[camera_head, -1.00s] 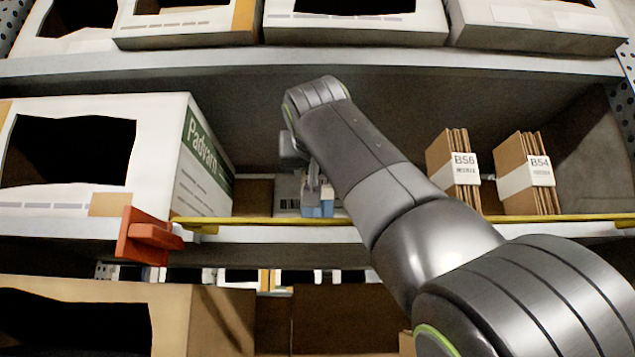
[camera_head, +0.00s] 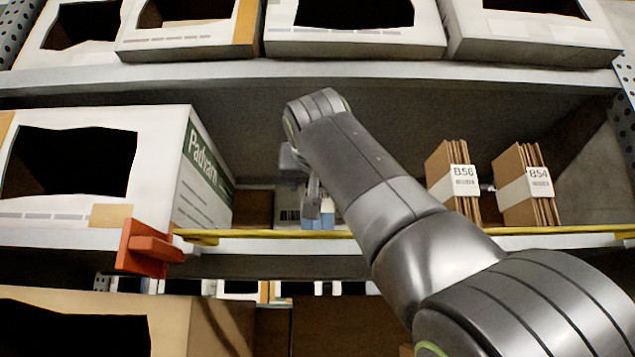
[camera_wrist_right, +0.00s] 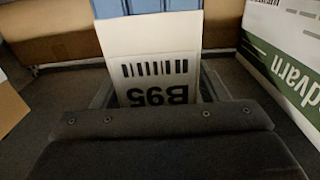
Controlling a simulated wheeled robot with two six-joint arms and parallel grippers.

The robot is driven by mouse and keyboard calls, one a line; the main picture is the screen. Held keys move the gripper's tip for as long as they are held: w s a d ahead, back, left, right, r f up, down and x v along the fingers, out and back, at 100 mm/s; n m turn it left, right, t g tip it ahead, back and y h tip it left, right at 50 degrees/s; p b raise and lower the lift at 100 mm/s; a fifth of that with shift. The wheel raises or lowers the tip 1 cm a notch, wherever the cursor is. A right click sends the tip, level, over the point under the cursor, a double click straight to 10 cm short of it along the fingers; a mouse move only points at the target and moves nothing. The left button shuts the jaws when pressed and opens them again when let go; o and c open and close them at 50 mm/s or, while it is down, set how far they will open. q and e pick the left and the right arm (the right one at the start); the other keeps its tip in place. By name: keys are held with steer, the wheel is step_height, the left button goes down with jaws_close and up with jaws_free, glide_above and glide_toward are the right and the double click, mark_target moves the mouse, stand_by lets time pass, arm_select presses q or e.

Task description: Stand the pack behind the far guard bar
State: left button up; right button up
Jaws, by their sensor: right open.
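The pack, with a blue part (camera_head: 327,219) and a white label reading B95 (camera_wrist_right: 155,65), stands upright on the middle shelf. In the head view it shows just above and apparently behind the yellow guard bar (camera_head: 420,233). My right gripper (camera_head: 314,198) reaches down to the pack from above, in front of the shelf's back. In the wrist view its dark fingers (camera_wrist_right: 158,92) stand apart on either side of the label, so it is open around the pack. Contact with the fingers cannot be told. My left gripper is not in view.
A white Padvarn box (camera_head: 205,180) stands left of the pack, with an orange bracket (camera_head: 146,248) at the bar's left end. Folded cardboard bundles B56 (camera_head: 453,185) and B54 (camera_head: 526,187) stand to the right. An upper shelf edge (camera_head: 400,73) lies above my arm.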

steer(key=s+b, duration=0.6)
steer(key=s, duration=0.6)
steer(key=shift+f, duration=0.1)
